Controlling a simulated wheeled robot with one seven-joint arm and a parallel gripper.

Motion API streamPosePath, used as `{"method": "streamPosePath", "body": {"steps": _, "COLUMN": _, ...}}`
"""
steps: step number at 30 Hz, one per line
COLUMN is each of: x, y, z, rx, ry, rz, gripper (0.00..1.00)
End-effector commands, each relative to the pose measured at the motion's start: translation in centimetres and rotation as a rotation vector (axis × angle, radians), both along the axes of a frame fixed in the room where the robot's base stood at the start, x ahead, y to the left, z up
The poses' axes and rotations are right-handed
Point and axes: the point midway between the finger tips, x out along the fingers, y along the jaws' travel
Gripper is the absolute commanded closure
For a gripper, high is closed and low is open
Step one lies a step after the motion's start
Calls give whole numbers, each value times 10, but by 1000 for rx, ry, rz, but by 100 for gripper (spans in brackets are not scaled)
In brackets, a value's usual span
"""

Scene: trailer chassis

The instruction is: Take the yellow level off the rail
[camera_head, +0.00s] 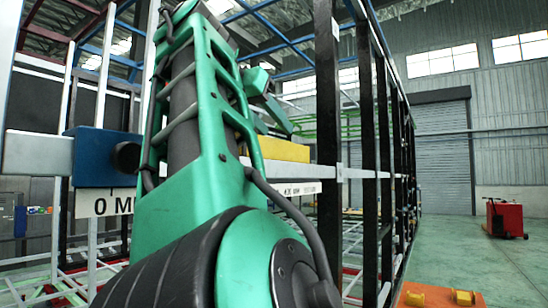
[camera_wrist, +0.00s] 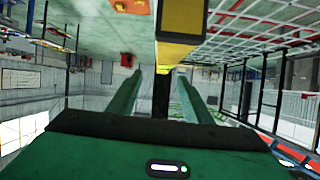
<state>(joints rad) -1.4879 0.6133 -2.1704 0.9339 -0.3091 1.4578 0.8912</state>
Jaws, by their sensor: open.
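The yellow level (camera_head: 285,150) sits along the pale rail (camera_head: 358,173) in the head view, just right of my green arm, which hides its left part. In the wrist view, the yellow level (camera_wrist: 175,52) shows as a yellow block with a dark part, at the top just right of centre. My gripper (camera_wrist: 160,75) is open, its two green fingers apart and pointing toward the level. The level's near end appears close to the fingertips. I cannot tell whether it touches them or lies between them.
Black upright posts (camera_head: 328,120) of the chassis frame stand right of the level. A blue block (camera_head: 104,157) is on the rail at left, above a white label plate. A red cart (camera_head: 505,218) stands on clear green floor; an orange surface (camera_head: 428,296) is at bottom right.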

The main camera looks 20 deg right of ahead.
Motion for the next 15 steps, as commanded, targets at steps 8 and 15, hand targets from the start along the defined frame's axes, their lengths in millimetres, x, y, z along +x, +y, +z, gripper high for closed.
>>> {"method": "streamPosePath", "body": {"steps": 8, "x": -20, "y": 58, "z": -4, "rx": -42, "ry": 21, "rz": 46, "gripper": 55}}
{"method": "streamPosePath", "body": {"steps": 15, "x": -3, "y": 35, "z": -17, "rx": -42, "ry": 23, "rz": 47, "gripper": 55}}
